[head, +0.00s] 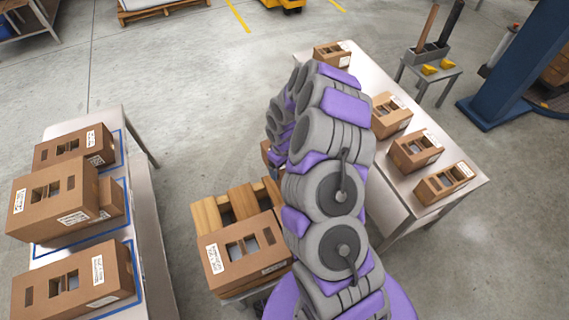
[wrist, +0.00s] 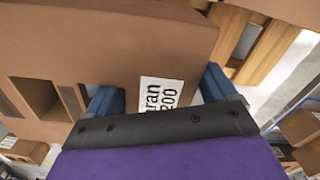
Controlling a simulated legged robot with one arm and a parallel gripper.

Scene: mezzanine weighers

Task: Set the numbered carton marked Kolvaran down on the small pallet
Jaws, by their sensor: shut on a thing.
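In the wrist view my gripper (wrist: 157,92) is shut on a brown carton (wrist: 110,45), with one blue finger on each side of its white label (wrist: 161,95). The label's visible part reads "ran" and "200"; the rest is hidden. In the head view my arm hides the gripper and most of this carton; a small brown patch (head: 267,152) shows beside the arm. The small pallet (head: 207,214) has pale wooden slats and stands left of my arm; its slats also show at the upper right of the wrist view (wrist: 274,47). I cannot tell whether the held carton touches it.
Another labelled carton (head: 243,250) sits on the near part of the pallet. A left table (head: 122,122) with blue outlines holds several cartons. A right table (head: 378,88) holds several more. A stool (head: 440,75) with tools stands behind it, near a blue post (head: 515,65).

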